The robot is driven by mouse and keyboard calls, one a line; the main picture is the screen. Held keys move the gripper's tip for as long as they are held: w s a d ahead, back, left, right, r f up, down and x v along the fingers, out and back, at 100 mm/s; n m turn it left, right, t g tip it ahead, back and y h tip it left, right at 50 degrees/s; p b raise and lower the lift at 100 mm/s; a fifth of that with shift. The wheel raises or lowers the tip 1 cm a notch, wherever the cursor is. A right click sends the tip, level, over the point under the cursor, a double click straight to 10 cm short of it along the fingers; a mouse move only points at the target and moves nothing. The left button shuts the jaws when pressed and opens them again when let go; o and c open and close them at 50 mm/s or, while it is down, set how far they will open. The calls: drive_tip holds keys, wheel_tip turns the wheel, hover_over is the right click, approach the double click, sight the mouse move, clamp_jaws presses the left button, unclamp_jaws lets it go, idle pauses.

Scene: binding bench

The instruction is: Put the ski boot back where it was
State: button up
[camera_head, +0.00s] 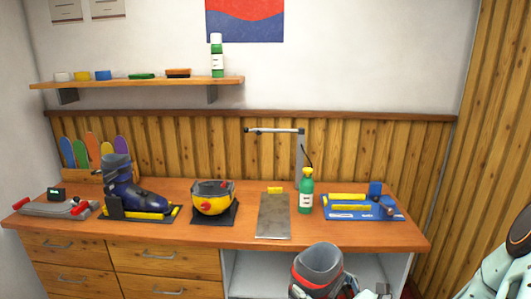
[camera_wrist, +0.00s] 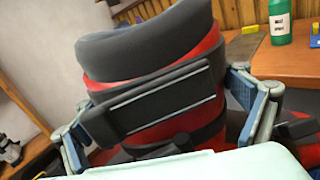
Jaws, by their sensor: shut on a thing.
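A red and dark grey ski boot (camera_head: 318,268) is in front of the bench in the head view, near the bottom edge. Its cuff stands roughly upright, and its lower part is cut off by the frame. In the wrist view the boot (camera_wrist: 150,55) fills the middle, slightly tilted. My gripper (camera_wrist: 165,120) is shut on the boot, with one finger on each side of the cuff. A second ski boot, dark blue (camera_head: 132,193), stands on a black base with yellow parts at the left of the bench.
The wooden bench (camera_head: 370,238) holds a yellow and black round object (camera_head: 212,198), a grey metal plate (camera_head: 273,217), a green bottle (camera_head: 306,190) and a blue fixture (camera_head: 362,206). A lamp (camera_head: 300,150) stands behind. An open white compartment (camera_head: 250,270) is below. A shelf (camera_head: 140,84) hangs above.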

drive_tip(key=shift+s+d+f+m+t+h, duration=0.15)
drive_tip(key=shift+m+t+h, duration=0.4)
drive_tip(key=shift+h, duration=0.15)
drive_tip(key=shift+s+d+f+m+t+h, duration=0.1)
drive_tip(key=shift+s+f+m+t+h, duration=0.05)
drive_tip(key=shift+m+t+h, duration=0.45)
drive_tip(key=shift+d+h, duration=0.15)
drive_tip(key=shift+h, duration=0.15)
